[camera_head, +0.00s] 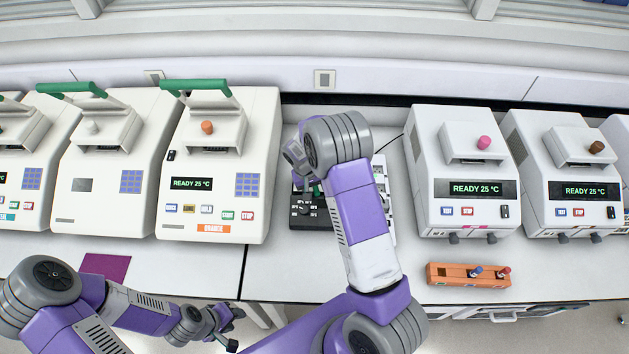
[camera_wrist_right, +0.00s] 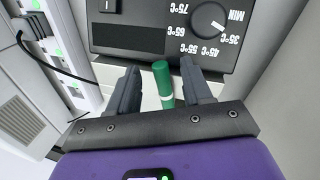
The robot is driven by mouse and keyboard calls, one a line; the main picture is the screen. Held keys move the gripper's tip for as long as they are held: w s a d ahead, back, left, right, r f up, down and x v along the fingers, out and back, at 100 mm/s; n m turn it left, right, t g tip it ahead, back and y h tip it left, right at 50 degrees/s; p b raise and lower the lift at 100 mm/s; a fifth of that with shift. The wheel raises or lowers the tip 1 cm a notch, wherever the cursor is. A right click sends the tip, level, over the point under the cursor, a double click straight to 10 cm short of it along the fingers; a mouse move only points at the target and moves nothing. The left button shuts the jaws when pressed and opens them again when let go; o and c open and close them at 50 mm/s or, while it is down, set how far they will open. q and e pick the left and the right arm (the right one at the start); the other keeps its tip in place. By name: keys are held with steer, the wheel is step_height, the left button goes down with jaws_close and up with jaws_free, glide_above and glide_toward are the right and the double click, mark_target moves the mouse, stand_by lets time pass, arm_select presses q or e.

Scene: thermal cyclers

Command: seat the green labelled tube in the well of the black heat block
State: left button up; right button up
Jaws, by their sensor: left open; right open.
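The black heat block (camera_head: 308,215) sits at mid-bench, partly hidden by my right arm. Its black face with a temperature dial (camera_wrist_right: 208,17) fills the top of the right wrist view. The green tube (camera_wrist_right: 162,75), with a white band at its lower visible part, is between the fingers of my right gripper (camera_wrist_right: 160,85). That gripper is open, with a gap showing on both sides of the tube. The tube's lower end is hidden, so I cannot tell whether it is in a well. My left gripper (camera_head: 234,329) is open and empty at the bench's front edge.
White thermal cyclers flank the block, one at left (camera_head: 255,190) and one at right (camera_head: 425,185). An orange rack (camera_head: 455,281) with two capped tubes lies at front right. A purple mat (camera_head: 105,266) lies at front left. Bench space before the block is partly clear.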

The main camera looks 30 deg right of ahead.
steer(key=shift+w, duration=0.1)
steer(key=c, duration=0.4)
jaws_close()
steer(key=shift+r, duration=0.15)
steer(key=s+d+b+v, duration=0.1)
steer(key=d+v, duration=0.1)
steer(key=v, duration=0.6)
steer(key=s+d+n+g+h, duration=0.1)
steer(key=s+d+n+g, duration=0.1)
steer(key=s+d+n, duration=0.35)
step_height(320, 180, up, 3)
steer(key=n+t+h, duration=0.7)
steer(key=n+t, duration=1.1)
steer(key=n, duration=0.9)
glide_above(315, 191)
steer(key=w, duration=0.5)
steer(key=shift+s+a+r+b, duration=0.15)
steer(key=shift+s+a+b, duration=0.15)
steer(key=shift+b, duration=0.15)
